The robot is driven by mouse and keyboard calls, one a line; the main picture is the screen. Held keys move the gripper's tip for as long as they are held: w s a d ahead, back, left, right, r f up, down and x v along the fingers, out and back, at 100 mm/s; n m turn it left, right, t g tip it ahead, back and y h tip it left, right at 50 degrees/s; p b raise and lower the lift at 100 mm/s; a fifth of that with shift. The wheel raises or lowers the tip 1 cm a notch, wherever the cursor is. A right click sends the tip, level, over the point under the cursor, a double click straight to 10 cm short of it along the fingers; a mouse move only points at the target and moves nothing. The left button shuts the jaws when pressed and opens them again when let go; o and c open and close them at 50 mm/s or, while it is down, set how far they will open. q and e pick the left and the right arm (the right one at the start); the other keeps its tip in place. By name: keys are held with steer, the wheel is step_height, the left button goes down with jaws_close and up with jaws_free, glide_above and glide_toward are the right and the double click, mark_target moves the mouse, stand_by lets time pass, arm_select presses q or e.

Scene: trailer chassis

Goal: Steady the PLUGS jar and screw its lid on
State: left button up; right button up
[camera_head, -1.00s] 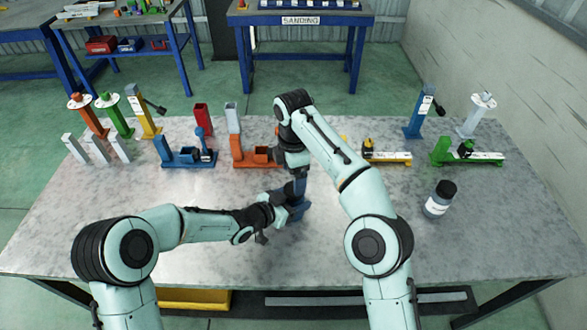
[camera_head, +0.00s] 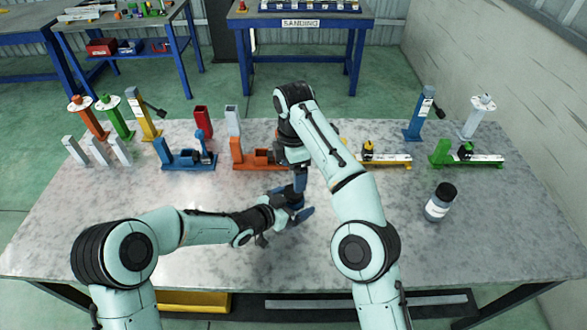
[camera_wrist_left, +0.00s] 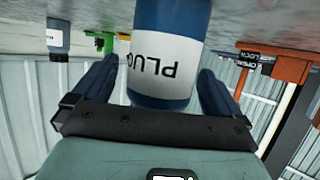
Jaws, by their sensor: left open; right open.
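The PLUGS jar (camera_wrist_left: 165,20) is a blue cylinder with a white label, seen upside down in the left wrist view. It stands between the two blue fingers of my left gripper (camera_wrist_left: 157,82), with narrow gaps at its sides. In the head view my left gripper (camera_head: 297,213) is open around the jar's place, low over the middle of the table. My right gripper (camera_head: 300,178) points down just above it and is open; its fingertips are partly hidden. In the head view the arms mostly hide the jar. I cannot make out its lid.
Blue (camera_head: 185,163), orange (camera_head: 258,158), yellow (camera_head: 385,160) and green (camera_head: 470,158) fixtures line the back. The front of the table is clear.

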arm_select(q)
steer(key=v, duration=1.3)
steer(key=shift+s+a+r, duration=0.1)
steer(key=shift+s, duration=0.05)
